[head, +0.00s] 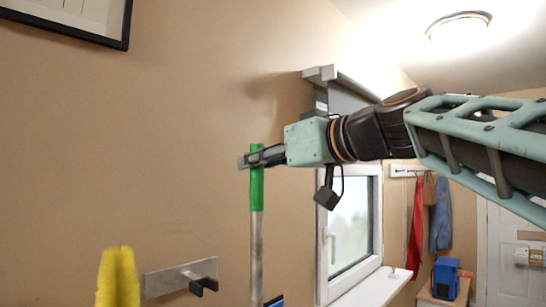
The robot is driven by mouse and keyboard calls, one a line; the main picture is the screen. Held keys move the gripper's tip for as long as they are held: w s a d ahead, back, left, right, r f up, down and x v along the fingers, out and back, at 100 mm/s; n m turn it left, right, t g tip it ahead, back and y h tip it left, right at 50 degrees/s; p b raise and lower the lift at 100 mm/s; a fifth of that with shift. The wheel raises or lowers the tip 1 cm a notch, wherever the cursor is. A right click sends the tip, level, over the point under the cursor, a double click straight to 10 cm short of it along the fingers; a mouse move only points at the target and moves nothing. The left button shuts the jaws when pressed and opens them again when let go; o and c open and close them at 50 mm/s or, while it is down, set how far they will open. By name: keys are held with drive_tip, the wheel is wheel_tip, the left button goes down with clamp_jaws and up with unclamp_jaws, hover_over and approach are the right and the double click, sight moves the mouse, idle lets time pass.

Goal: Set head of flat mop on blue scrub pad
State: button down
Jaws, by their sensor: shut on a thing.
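My gripper (258,156) is shut on the green grip of a long-handled tool, taken to be the flat mop (257,190). The jaws close near the top of the green grip. A grey metal pole runs straight down from the grip and leaves the bottom of the picture, nearly upright. The mop head is out of view below. No blue scrub pad can be made out; a small dark blue edge (273,301) shows beside the pole at the bottom, too little to identify.
A metal wall bracket with dark clips (180,279) is on the left wall, with a yellow fluffy item (118,280) beside it. A window (350,230) with a white sill is right of the pole. A blue box (445,278) and hanging clothes (415,220) are farther back.

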sight(262, 198)
drive_tip(key=shift+w+a+r, duration=0.2)
drive_tip(key=shift+w+a, duration=0.05)
drive_tip(key=shift+a, duration=0.05)
drive_tip(key=shift+w+a+f, duration=0.1)
drive_tip(key=shift+a+f, duration=0.05)
drive_tip(key=shift+f, duration=0.1)
drive_tip(key=shift+f+b, duration=0.8)
drive_tip(key=shift+b, duration=0.3)
drive_tip(key=shift+r+p, duration=0.3)
drive_tip(key=shift+p, duration=0.85)
drive_tip(key=shift+f+p, duration=0.3)
drive_tip(key=shift+p, duration=0.4)
drive_tip(key=shift+b, duration=0.8)
drive_tip(key=shift+f+b, duration=2.55)
drive_tip(key=shift+b, duration=0.55)
drive_tip(key=c, duration=1.7)
unclamp_jaws()
